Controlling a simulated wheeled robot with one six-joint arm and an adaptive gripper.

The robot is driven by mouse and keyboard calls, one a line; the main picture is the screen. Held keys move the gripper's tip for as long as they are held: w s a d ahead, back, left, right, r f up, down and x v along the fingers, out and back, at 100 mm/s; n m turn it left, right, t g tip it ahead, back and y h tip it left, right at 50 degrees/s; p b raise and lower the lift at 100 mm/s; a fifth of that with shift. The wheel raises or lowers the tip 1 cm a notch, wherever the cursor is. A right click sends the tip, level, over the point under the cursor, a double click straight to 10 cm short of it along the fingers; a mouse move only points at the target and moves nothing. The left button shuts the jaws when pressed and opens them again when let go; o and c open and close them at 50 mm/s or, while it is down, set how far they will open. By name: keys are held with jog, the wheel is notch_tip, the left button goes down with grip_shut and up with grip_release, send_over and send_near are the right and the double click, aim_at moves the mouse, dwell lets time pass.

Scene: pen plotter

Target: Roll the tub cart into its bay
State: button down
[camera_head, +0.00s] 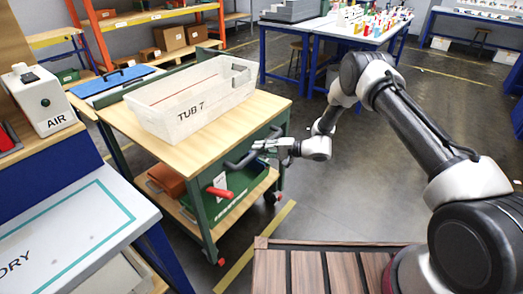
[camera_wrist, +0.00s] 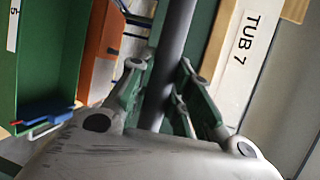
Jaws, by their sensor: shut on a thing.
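The tub cart (camera_head: 265,107) has a wooden top, green legs and a lower shelf, and stands left of centre in the head view. A white tub marked TUB 7 (camera_head: 195,98) sits on its top. My gripper (camera_head: 262,147) is at the cart's near right side, shut on its dark push handle (camera_head: 238,163). In the wrist view the handle (camera_wrist: 174,45) runs between the fingers of my gripper (camera_wrist: 160,85). The tub label also shows there, at upper right. I cannot tell which floor area is the bay.
A white-topped bench (camera_head: 70,222) is close at the cart's left front, with an AIR box (camera_head: 42,100) behind it. A yellow floor line (camera_head: 252,250) runs near the cart's wheels. A blue-legged table (camera_head: 335,30) stands behind. Grey floor is open at right.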

jog(key=c, duration=1.3)
grip_release()
jog(key=shift+w+a, duration=0.15)
jog(key=shift+a, duration=0.05)
jog(key=v, duration=1.2)
jog(key=shift+r, duration=0.1)
